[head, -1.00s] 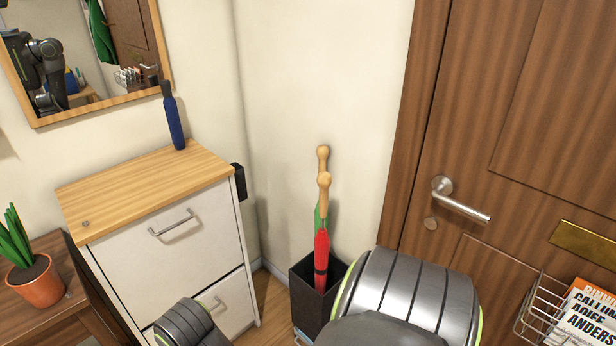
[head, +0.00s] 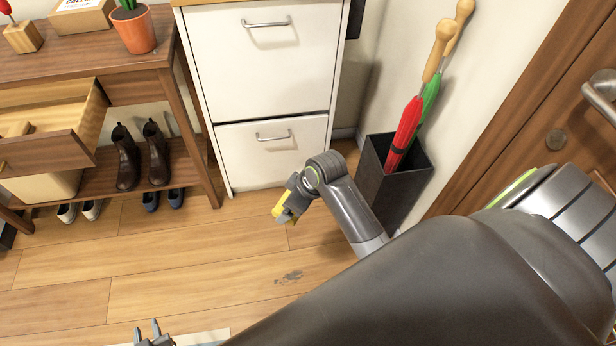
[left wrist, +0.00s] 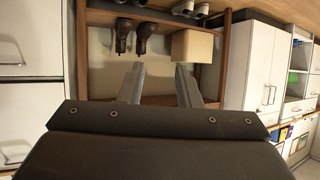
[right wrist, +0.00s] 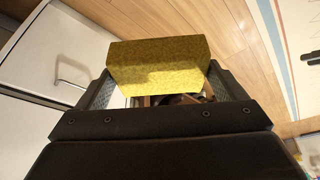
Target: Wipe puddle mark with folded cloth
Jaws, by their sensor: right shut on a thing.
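A dark, patchy puddle mark (head: 288,278) lies on the wooden floor in the head view, in front of the white cabinet. The yellow folded cloth (right wrist: 158,66) fills the space between my right gripper's fingers in the right wrist view. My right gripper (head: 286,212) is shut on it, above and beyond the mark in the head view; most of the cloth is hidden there. My left gripper (head: 149,333) is at the bottom edge of the head view, left of the mark. Its fingers (left wrist: 160,86) are apart and empty in the left wrist view.
The white cabinet (head: 265,90) stands behind the mark. A black umbrella stand (head: 393,185) is to its right. A wooden table (head: 75,60) with an open drawer (head: 50,120) and shoes below is at the left. A pale mat edge (head: 210,338) shows at the bottom.

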